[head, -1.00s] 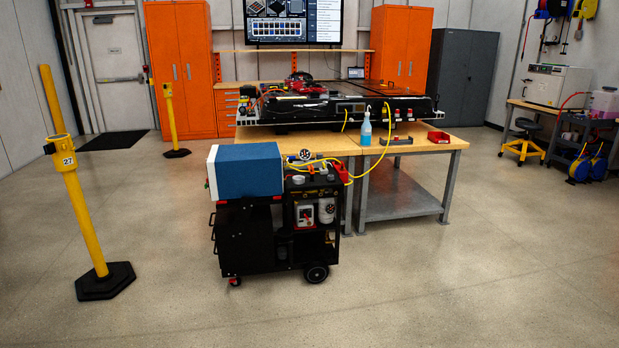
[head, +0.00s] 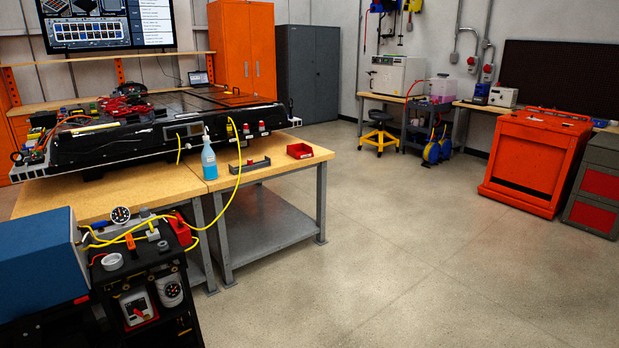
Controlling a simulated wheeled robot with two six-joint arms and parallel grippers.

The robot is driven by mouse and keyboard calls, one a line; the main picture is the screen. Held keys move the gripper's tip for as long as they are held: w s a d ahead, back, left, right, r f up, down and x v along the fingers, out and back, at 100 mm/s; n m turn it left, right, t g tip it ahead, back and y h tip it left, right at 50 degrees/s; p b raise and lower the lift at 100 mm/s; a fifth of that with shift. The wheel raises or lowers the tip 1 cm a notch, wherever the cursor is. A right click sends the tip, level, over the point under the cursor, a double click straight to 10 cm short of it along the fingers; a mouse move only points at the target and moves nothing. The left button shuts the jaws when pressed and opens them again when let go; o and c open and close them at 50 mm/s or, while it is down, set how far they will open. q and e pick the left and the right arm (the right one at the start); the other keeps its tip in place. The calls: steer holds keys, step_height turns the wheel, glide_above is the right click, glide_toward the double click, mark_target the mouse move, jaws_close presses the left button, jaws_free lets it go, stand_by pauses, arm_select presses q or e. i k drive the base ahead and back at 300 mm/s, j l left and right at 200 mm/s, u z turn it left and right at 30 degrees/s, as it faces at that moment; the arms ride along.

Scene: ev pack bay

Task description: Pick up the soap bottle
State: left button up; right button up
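The soap bottle (head: 208,161) is a clear bottle with blue liquid and a pale pump or spray top. It stands upright on the front edge area of the wooden workbench (head: 285,157), just in front of the black battery pack (head: 110,143). A yellow cable runs close by on its right side. Neither of my grippers is in the head view.
A black cart (head: 145,275) with a blue box (head: 40,262) stands in front of the bench at lower left. A red bin (head: 299,151) and a grey holder (head: 250,166) lie on the bench right of the bottle. The floor (head: 420,250) to the right is clear.

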mark_target(208, 157)
steer(key=i+l, duration=0.1)
steer(key=i, duration=1.05)
steer(key=i+l+u, duration=0.1)
steer(key=i, duration=1.05)
steer(key=i+u, duration=0.4)
steer(key=i+l+u, duration=0.15)
steer(key=i+u, duration=0.3)
steer(key=i+l+u, duration=0.2)
steer(key=u, duration=0.2)
steer(key=i+l+u, duration=0.3)
steer(key=u, duration=0.15)
